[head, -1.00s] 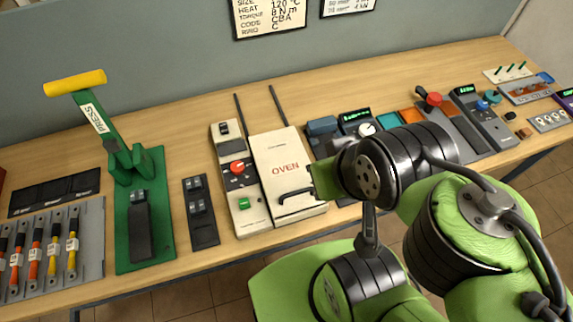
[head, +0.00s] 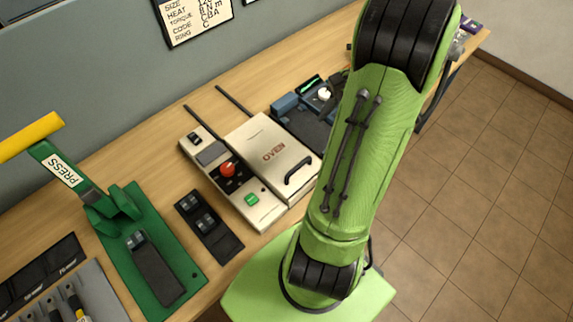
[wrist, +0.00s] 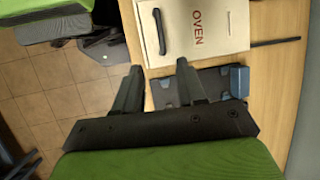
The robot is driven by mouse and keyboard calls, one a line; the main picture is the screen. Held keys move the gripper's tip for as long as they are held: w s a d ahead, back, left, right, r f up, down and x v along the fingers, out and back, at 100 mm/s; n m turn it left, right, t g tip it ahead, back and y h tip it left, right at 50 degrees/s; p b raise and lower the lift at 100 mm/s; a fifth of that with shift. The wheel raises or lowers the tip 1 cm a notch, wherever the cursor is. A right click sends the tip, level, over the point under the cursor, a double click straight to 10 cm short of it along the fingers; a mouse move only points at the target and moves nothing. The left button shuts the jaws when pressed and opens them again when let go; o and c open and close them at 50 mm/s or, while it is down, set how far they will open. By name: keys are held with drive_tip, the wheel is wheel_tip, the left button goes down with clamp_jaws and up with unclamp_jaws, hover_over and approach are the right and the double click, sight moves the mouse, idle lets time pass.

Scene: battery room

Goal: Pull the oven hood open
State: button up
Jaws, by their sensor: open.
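The oven (head: 262,137) is a cream box with a flat hood marked OVEN, lying closed on the bench in the head view. Its black bar handle (head: 300,170) is at the hood's front edge. In the wrist view the hood (wrist: 205,35) is at the top, with the handle (wrist: 160,32) near its left end. My gripper (wrist: 160,78) is open and empty, its two fingers pointing toward the oven. The fingertips are apart from the handle in the picture. In the head view my gripper is hidden behind my raised arm.
Left of the oven is a control panel (head: 228,178) with a red knob and green button. A blue-grey device (head: 290,107) sits right of the oven. Tiled floor lies beyond the bench edge.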

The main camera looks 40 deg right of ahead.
sight(300, 164)
drive_tip(key=b+x, duration=0.1)
drive_tip(key=x, duration=0.4)
drive_tip(key=b+x, duration=0.2)
drive_tip(key=x, duration=0.3)
drive_tip(key=b+x, duration=0.1)
drive_tip(key=x, duration=0.4)
drive_tip(key=shift+w+d+f+b, duration=0.15)
drive_tip(key=shift+f+b, duration=0.2)
drive_tip(key=shift+b, duration=0.05)
clamp_jaws()
